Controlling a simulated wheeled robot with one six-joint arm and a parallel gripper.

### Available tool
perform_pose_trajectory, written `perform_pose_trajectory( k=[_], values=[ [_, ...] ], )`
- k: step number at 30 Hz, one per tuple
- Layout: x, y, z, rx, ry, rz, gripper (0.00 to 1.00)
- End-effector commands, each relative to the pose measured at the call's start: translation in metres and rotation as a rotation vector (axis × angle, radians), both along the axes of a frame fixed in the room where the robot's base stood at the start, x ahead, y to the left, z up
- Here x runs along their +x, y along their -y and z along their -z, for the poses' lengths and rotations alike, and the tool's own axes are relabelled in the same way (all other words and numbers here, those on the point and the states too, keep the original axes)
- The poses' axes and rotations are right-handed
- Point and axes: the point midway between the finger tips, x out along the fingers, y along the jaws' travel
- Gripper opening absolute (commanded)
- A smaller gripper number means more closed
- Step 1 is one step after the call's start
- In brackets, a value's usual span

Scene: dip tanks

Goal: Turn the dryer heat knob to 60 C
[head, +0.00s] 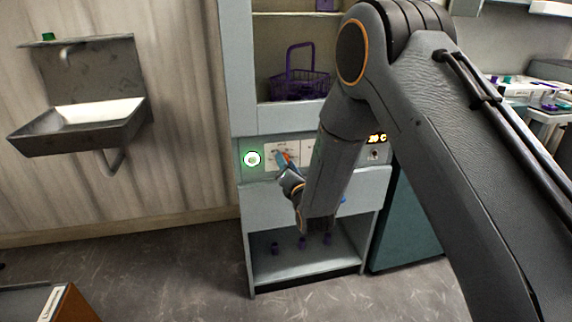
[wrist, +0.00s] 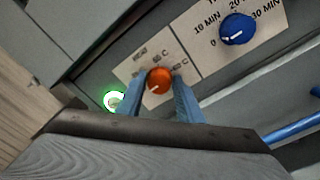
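The dryer heat knob (wrist: 159,81) is orange-red and sits on a pale label reading HEAT, with 60 C printed above it and another C mark to its right. Its white pointer line aims to the lower left. My gripper (wrist: 161,88) has its two blue fingers on either side of the knob, very close to it. I cannot tell whether they touch it. In the head view my gripper (head: 284,160) is at the dryer's panel, and my arm hides part of the panel.
A blue timer knob (wrist: 237,29) is up and right of the heat knob. A green-lit round button (head: 252,159) is to its left. A purple basket (head: 299,86) stands on the shelf above. A metal sink (head: 82,122) hangs on the left wall.

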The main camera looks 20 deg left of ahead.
Motion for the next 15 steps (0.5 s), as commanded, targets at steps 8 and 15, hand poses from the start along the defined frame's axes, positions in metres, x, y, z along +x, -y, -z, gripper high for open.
perform_pose_trajectory(
  k=[8, 15],
  values=[
    [-0.0002, 0.0001, 0.0000, 0.002, -0.002, 0.000, 0.07],
    [-0.0001, 0.0003, 0.0005, 0.049, -0.031, -0.001, 0.07]
  ],
)
